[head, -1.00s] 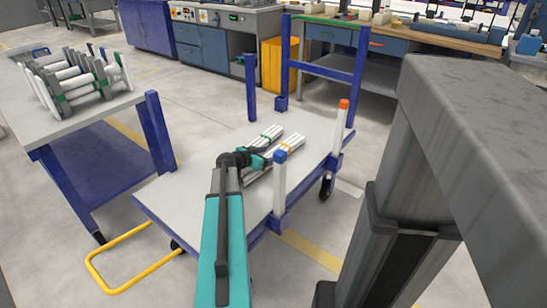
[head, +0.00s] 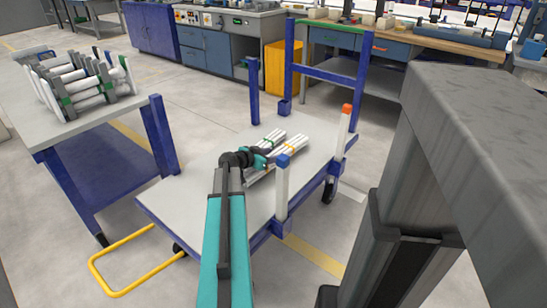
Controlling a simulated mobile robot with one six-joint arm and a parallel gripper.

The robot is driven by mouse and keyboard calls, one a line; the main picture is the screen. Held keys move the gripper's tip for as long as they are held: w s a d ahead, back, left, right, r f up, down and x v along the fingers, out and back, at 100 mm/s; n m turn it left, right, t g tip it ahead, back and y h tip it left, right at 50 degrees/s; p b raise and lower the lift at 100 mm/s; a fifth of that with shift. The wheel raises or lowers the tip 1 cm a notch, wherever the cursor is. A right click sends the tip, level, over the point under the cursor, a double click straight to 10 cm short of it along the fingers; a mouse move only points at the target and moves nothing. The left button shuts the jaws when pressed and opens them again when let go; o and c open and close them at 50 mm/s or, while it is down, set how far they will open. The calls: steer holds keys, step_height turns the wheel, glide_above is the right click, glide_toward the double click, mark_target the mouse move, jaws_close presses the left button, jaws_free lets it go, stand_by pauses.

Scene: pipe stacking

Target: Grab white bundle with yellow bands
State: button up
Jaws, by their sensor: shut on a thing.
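A white pipe bundle with yellow bands (head: 293,147) lies on the grey top of a cart (head: 200,192), on its front-right side. A second white bundle with a green band (head: 273,136) lies right beside it, on the far-left side. My gripper (head: 263,160) is low over the near part of the bundles and is shut on the yellow-banded bundle. My wrist and the gripper body hide the fingertips and part of both bundles. I see no clear gap between the bundle and the cart top.
Blue posts and white posts with blue (head: 283,175) and orange (head: 346,120) caps stand along the cart's edges. A blue-legged table (head: 100,128) at left holds a rack of pipes (head: 82,85).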

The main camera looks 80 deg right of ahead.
step_height(320, 180, up, 8)
steer(key=shift+p, duration=0.7)
